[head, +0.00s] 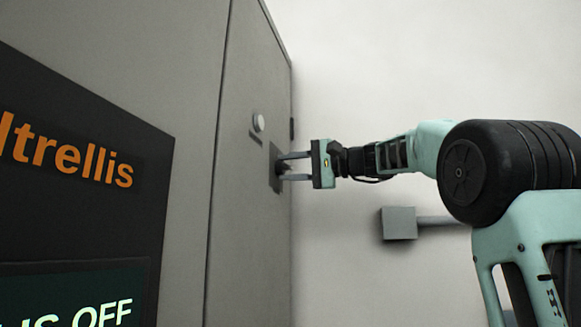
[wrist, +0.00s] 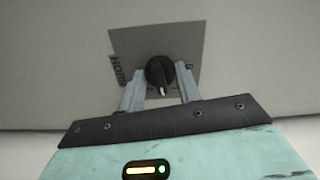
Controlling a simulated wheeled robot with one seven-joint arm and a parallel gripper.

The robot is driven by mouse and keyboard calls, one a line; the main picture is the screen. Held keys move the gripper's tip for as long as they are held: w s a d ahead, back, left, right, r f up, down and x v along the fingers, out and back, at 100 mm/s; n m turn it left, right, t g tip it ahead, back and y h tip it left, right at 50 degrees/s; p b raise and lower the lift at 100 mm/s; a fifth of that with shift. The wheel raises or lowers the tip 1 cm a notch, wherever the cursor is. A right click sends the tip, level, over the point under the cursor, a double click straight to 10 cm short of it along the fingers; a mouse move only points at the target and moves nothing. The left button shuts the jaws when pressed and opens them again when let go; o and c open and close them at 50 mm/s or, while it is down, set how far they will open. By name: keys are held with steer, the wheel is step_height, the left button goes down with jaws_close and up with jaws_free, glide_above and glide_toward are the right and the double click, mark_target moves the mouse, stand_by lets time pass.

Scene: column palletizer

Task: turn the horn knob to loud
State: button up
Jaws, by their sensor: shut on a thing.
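The horn knob (wrist: 158,70) is black and round with a pale pointer, which points toward the bottom of the wrist view. It sits on a grey plate (wrist: 190,40) with the word HORN printed sideways at its left. My gripper (wrist: 161,80) is shut on the knob, one finger at each side. In the head view my gripper (head: 282,168) reaches in from the right to the dark plate (head: 273,158) on the cabinet face. The knob is mostly hidden there by the fingers.
A dark panel (head: 150,150) with orange lettering and a lit screen (head: 75,300) stands at the left. A grey box with a pipe (head: 398,223) is on the wall.

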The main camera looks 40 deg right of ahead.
steer(key=m+p, duration=0.1)
steer(key=m, duration=0.2)
steer(key=shift+r+m, duration=0.1)
steer(key=shift+m, duration=0.3)
steer(key=shift+m+p, duration=0.5)
steer(key=shift+m, duration=1.3)
steer(key=o, duration=1)
steer(key=shift+d, duration=0.1)
steer(key=b+v, duration=0.5)
steer(key=v, duration=1.2)
